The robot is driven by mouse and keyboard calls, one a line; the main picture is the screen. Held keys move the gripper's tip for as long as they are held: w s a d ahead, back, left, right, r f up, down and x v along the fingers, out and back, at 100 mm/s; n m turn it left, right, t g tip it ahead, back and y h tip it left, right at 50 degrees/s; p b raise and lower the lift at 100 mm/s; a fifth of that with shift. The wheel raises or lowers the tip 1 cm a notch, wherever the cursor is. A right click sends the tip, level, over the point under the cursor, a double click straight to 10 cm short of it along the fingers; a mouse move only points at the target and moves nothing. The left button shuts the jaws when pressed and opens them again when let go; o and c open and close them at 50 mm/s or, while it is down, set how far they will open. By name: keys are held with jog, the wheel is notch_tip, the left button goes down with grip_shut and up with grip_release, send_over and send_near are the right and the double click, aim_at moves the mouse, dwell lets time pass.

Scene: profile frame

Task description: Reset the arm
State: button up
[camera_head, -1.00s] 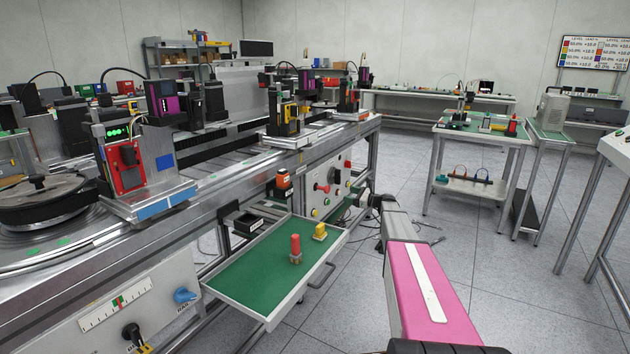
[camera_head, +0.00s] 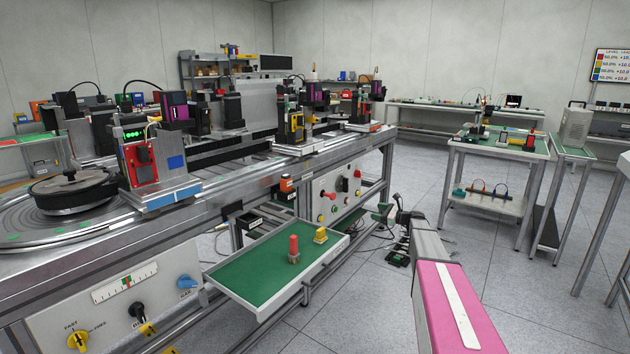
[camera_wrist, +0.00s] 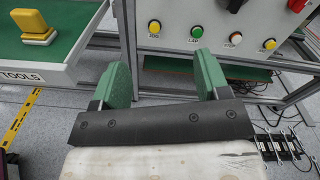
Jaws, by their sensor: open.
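My gripper (camera_wrist: 158,80) shows in the wrist view with its two green fingers spread wide and nothing between them. It points toward the lower front of the machine, beneath a row of coloured buttons (camera_wrist: 201,33), and appears apart from it. In the head view my pink and grey arm reaches forward at the lower right. The gripper (camera_head: 384,212) is small there, at the arm's far end, to the right of the open drawer and close to the machine's control panel.
An open green drawer (camera_head: 250,268) juts from the machine and bears a red-topped piece (camera_head: 294,248) and a yellow piece (camera_head: 320,236). The machine bench (camera_head: 240,176) runs along the left. A side table (camera_head: 500,150) stands at right.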

jog(key=s+a+f+n+g+h, duration=0.2)
jog(key=s+a+f+n, duration=0.15)
jog(key=s, duration=0.45)
jog(key=s+a+f+n+g+h, duration=0.1)
jog(key=s+a+f+n+g, duration=0.15)
jog(key=s+a, duration=0.35)
jog(key=s+a+f+n+g+h, duration=0.2)
jog(key=s+a+f+n, duration=0.15)
jog(key=s, duration=0.55)
jog(key=s+d+f+n+g+h, duration=0.1)
jog(key=s+n+h, duration=0.3)
jog(key=s, duration=0.8)
jog(key=s+d+f+n+g+h, duration=0.1)
jog(key=s+n+g+h, duration=0.1)
jog(key=s+n+h, duration=0.3)
jog(key=s+n, duration=0.3)
jog(key=s, duration=0.4)
jog(key=shift+s+d, duration=0.25)
jog(key=shift+s, duration=0.1)
jog(key=shift+g, duration=0.25)
